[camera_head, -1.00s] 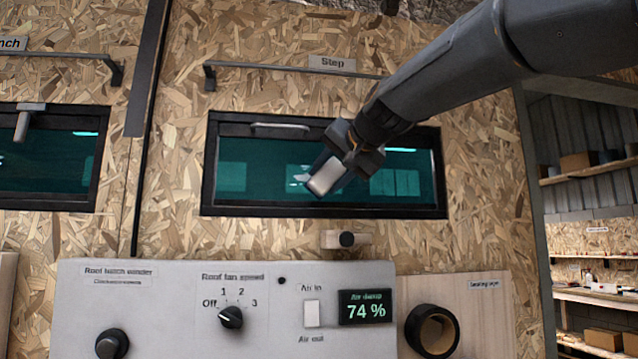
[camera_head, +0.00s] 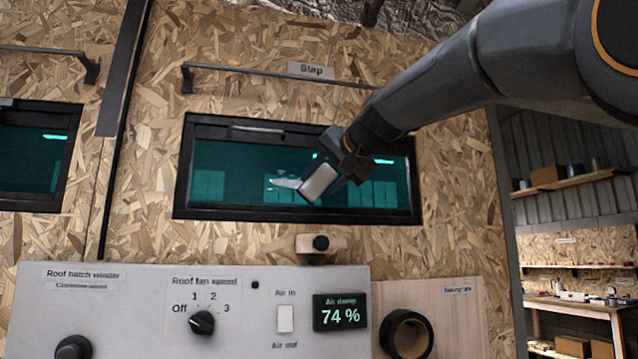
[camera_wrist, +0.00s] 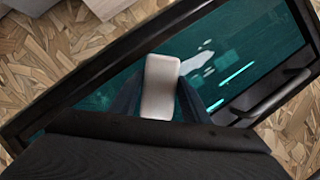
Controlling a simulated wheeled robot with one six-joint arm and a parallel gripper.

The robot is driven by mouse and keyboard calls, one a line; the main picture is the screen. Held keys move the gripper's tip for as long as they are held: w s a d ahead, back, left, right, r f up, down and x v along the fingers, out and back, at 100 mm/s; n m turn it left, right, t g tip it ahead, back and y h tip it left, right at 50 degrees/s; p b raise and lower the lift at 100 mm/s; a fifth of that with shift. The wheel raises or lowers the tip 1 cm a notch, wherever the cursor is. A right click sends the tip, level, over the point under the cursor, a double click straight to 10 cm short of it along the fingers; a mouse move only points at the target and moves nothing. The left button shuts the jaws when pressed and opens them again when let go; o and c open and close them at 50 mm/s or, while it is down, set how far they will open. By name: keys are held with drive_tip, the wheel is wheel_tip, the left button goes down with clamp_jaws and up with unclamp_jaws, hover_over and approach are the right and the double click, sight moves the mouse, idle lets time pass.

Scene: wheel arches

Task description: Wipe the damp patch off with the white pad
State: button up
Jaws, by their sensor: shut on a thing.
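The white pad (camera_head: 318,183) is a small pale block at the end of my arm, in front of the dark teal window (camera_head: 240,170) labelled Step. My gripper (camera_head: 335,172) is shut on it. A pale, irregular patch (camera_head: 286,182) on the glass, likely the damp patch, shows just left of the pad. In the wrist view the pad (camera_wrist: 160,85) sits between the fingers, and the patch (camera_wrist: 197,62) shows beside its upper right. Part of the patch may be hidden behind the pad. I cannot tell whether the pad touches the glass.
A black frame (camera_head: 300,215) edges the window, with a handle (camera_head: 257,129) along its top. A rail (camera_head: 250,75) runs above. A second window (camera_head: 35,160) is at left.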

drive_tip(key=shift+s+a+p, duration=0.3)
drive_tip(key=shift+a+p, duration=0.35)
drive_tip(key=shift+a, duration=0.6)
drive_tip(key=shift+s+a+p, duration=0.3)
drive_tip(key=shift+a+p, duration=0.4)
drive_tip(key=shift+a, duration=0.6)
drive_tip(key=shift+s+a+p, duration=0.3)
drive_tip(key=shift+a+p, duration=0.35)
drive_tip(key=shift+a, duration=0.6)
drive_tip(key=a+p, duration=0.1)
drive_tip(key=s+a+p, duration=0.1)
drive_tip(key=a+p, duration=0.1)
drive_tip(key=shift+a, duration=0.1)
drive_tip(key=shift+s+a, duration=0.1)
drive_tip(key=shift+a, duration=0.25)
drive_tip(key=shift+f, duration=0.1)
drive_tip(key=s+d, duration=0.1)
drive_tip(key=s, duration=0.4)
drive_tip(key=shift+s+d, duration=0.3)
drive_tip(key=shift+s, duration=0.1)
drive_tip(key=s, duration=0.3)
drive_tip(key=shift+d, duration=0.4)
drive_tip(key=shift+w, duration=0.1)
